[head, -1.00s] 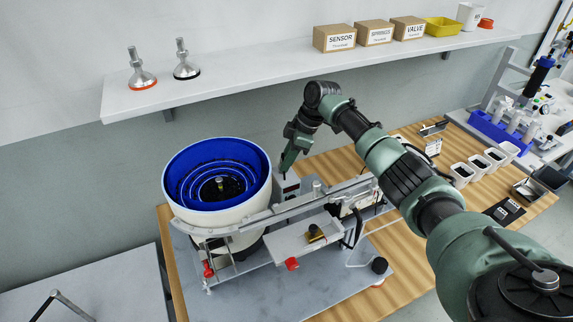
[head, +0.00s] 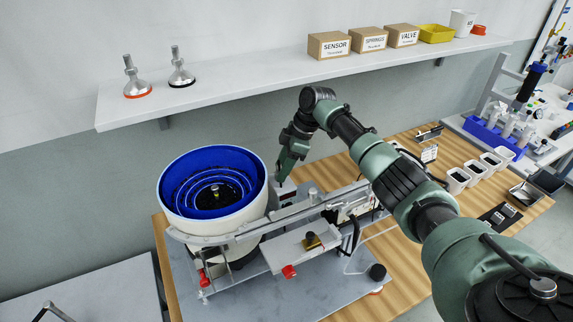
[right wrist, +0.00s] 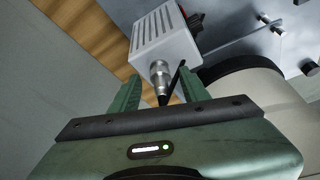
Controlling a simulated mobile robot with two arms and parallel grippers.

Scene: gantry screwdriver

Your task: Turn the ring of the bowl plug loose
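The bowl plug (right wrist: 162,88) is a metal connector with a ribbed silver ring (right wrist: 159,70), fixed to the end of a light grey slotted box (right wrist: 163,38). A dark cable leaves it. My right gripper (right wrist: 160,72) has its two green fingers apart, one on each side of the plug, with a visible gap to the ring on both sides. In the head view my right gripper (head: 284,174) points down beside the box, just right of the blue bowl feeder (head: 212,188); the plug is hidden there. My left gripper is not in view.
The feeder's rail and bracket (head: 300,212) run close in front of my right gripper. A wall shelf (head: 220,99) with boxes hangs behind. The wooden table (head: 405,275) has several small bins (head: 457,180) at right. The cream bowl wall (right wrist: 258,105) is close on the right in the wrist view.

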